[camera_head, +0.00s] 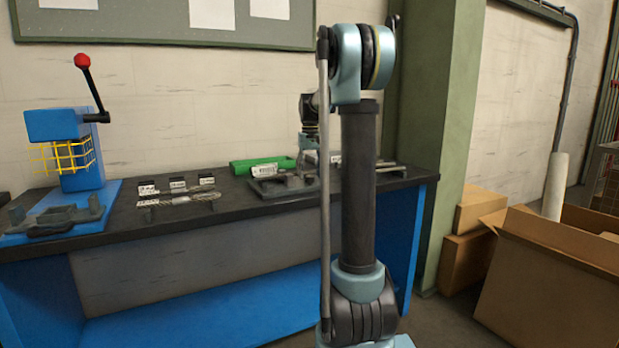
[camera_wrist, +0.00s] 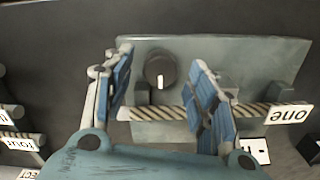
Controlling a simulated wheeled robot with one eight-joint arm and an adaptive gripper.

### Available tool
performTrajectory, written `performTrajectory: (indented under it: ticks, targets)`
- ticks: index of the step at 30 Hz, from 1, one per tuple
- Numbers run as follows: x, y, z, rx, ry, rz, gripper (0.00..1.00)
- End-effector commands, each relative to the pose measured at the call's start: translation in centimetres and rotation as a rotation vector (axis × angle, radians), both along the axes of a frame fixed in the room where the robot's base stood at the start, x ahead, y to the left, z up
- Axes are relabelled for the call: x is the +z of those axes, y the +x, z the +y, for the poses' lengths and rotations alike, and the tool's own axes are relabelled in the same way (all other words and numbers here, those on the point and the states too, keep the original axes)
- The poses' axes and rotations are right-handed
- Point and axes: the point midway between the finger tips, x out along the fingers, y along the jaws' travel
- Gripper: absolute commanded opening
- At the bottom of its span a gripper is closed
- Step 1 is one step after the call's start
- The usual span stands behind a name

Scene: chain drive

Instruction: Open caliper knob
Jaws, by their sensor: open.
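In the wrist view, the caliper knob (camera_wrist: 158,72) is a round dark knob with a white line pointing toward the bottom of the picture. It sits on a grey caliper plate (camera_wrist: 260,55). My gripper (camera_wrist: 163,60) is open, one blue-padded finger to the left of the knob and one to the right, with gaps on both sides. A striped bar (camera_wrist: 170,113) with a "one" tag (camera_wrist: 292,114) lies across the plate below the knob. In the head view, the grey fixture (camera_head: 283,187) stands on the bench and my arm hides part of that area; the knob cannot be made out.
A green bin (camera_head: 260,164) stands behind the fixture. Several tagged pieces (camera_head: 178,198) lie to its left on the dark bench (camera_head: 235,210). A blue press (camera_head: 75,150) with a red-tipped lever stands at the far left. Cardboard boxes (camera_head: 550,280) are on the right.

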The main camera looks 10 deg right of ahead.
Motion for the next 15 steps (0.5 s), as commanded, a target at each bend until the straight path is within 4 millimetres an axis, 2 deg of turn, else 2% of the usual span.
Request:
performTrajectory:
  ticks: [9,15]
  targets:
    - [5.8,0.0,0.0,0.0,0.0,0.001,0.52]
    - [8.9,0.1,0.0,0.0,0.0,0.001,0.52]
